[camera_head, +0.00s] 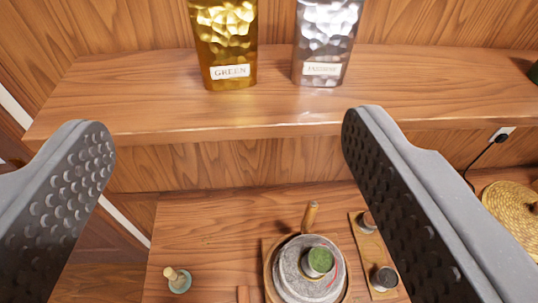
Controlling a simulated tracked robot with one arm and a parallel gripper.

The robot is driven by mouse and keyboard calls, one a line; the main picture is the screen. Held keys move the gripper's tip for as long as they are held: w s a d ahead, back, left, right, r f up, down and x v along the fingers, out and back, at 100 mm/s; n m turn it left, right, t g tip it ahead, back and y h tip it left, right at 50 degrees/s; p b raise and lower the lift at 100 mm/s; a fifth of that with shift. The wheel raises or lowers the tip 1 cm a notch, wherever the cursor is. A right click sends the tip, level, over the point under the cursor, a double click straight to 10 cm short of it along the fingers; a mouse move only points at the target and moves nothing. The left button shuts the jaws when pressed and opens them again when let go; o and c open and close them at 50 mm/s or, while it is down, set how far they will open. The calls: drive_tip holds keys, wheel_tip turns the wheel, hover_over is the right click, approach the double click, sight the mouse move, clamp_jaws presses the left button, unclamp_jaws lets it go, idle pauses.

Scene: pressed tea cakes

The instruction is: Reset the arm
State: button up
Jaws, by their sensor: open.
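My gripper (228,150) is open, with its two dark dimpled fingers wide apart at the left and right of the head camera view. Nothing is between the fingers. They are in the foreground, in front of a wooden shelf (180,98) and above a lower wooden counter (215,225). A hammered gold tin (227,40) labelled GREEN stands on the shelf. A hammered silver tin (325,35) stands to its right; its label is too blurred to read surely.
On the counter are a round grey stone (292,285) with a green-topped cup (319,260) on it, a small tray (362,238) with metal cups, and a small wooden-handled item (177,279). A woven round mat (510,205) lies at right. A cable hangs from a wall socket.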

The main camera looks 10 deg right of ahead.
drive_tip(key=f+b, duration=0.5)
drive_tip(key=shift+d+f, duration=0.1)
drive_tip(key=shift+d, duration=0.2)
idle(0.7)
